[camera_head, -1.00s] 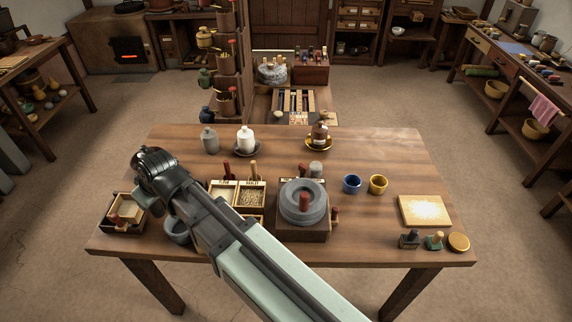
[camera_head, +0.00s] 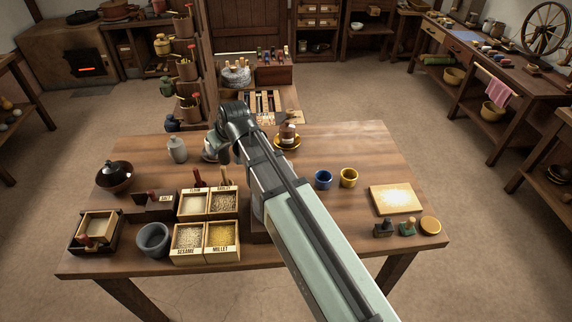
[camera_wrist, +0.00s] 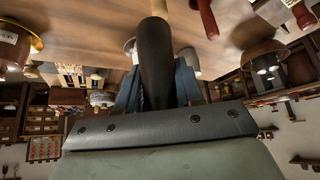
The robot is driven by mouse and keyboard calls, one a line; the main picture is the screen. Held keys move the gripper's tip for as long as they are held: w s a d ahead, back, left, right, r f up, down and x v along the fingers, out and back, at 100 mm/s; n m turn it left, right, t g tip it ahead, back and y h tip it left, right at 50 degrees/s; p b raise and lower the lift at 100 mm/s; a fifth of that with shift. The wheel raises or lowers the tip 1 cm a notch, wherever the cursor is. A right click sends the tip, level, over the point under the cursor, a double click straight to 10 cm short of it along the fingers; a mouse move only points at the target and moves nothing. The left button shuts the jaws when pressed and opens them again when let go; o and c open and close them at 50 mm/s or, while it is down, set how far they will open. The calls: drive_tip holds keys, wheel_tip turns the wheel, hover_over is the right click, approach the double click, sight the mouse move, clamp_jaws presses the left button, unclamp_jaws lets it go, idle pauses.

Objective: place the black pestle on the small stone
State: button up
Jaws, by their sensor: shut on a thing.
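The pestle itself cannot be made out in the head view, where my arm covers part of the table. The small stone cannot be picked out for certain. The round grey stone mill at the table's middle is now hidden behind my arm; only an edge of its wooden base (camera_head: 258,226) shows.
Grain boxes (camera_head: 205,222) and a grey mortar (camera_head: 153,240) stand at the front left. A grey bottle (camera_head: 178,150) is near my gripper. Blue and yellow cups (camera_head: 336,179), a pale board (camera_head: 396,199) and stamps (camera_head: 395,228) are on the right. The back right table is clear.

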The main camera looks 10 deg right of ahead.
drive_tip(key=w+d+r+m+h, duration=0.1)
drive_tip(key=w+d, duration=0.3)
drive_tip(key=d, duration=0.8)
drive_tip(key=w+d+r+m, duration=0.2)
drive_tip(key=w+d, duration=0.2)
drive_tip(key=d, duration=0.7)
drive_tip(key=s+a+n+g+y, duration=0.3)
drive_tip(key=s+n, duration=0.1)
drive_tip(key=n, duration=0.5)
drive_tip(key=shift+a+f, duration=0.2)
drive_tip(key=shift+f, duration=4.75)
drive_tip(key=shift+f, duration=0.15)
drive_tip(key=o, duration=1)
drive_tip(key=shift+o, duration=0.2)
